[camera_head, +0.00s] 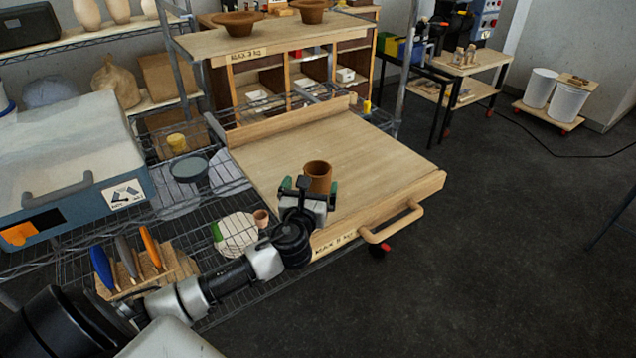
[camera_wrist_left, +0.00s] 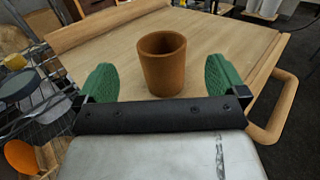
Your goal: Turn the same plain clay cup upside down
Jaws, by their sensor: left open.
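A plain brown clay cup (camera_head: 318,176) stands on the wooden board (camera_head: 375,160), near its front left part. In the left wrist view the cup (camera_wrist_left: 163,70) is upright with its open mouth up, and I see into it. My left gripper (camera_head: 308,186) is open just in front of the cup. In the left wrist view its green fingertips (camera_wrist_left: 162,80) are apart, one to each side of the cup, and neither appears to touch it. The cup's lower front is partly hidden by the gripper in the head view. My right gripper is not in view.
The board has a raised back edge and a front handle (camera_head: 392,224); its right side is bare. A small clay pot (camera_head: 261,217) stands near a round pale plate (camera_head: 236,236) on the wire shelf. Tools with coloured handles (camera_head: 150,246) stand in a wooden rack at left.

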